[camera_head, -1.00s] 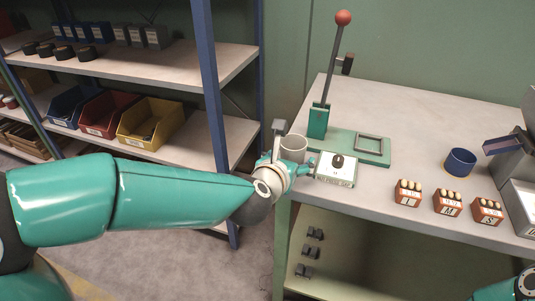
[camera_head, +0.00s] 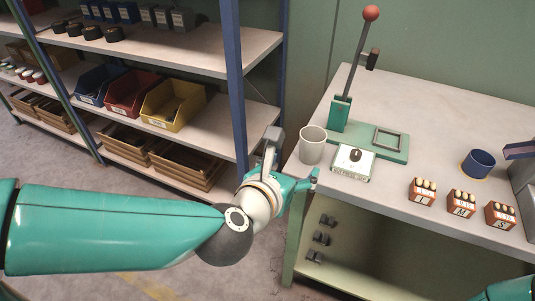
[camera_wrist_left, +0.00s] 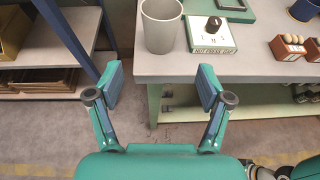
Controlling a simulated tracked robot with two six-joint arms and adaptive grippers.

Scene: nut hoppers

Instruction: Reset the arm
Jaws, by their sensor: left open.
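My left arm comes in from the left in the head view. Its gripper (camera_head: 302,182) is at the front left edge of the workbench, just below a white cup (camera_head: 312,146). In the left wrist view the two fingers of the left gripper (camera_wrist_left: 160,88) stand apart with nothing between them. The cup (camera_wrist_left: 161,27) stands upright on the bench beyond the fingers, apart from them. Only a small teal part of my right arm shows at the lower right of the head view; its gripper is out of view.
A blue cup (camera_head: 478,163) and small orange blocks (camera_head: 422,191) are to the right. A shelf rack with a yellow bin (camera_head: 172,104) stands at left. The floor between is clear.

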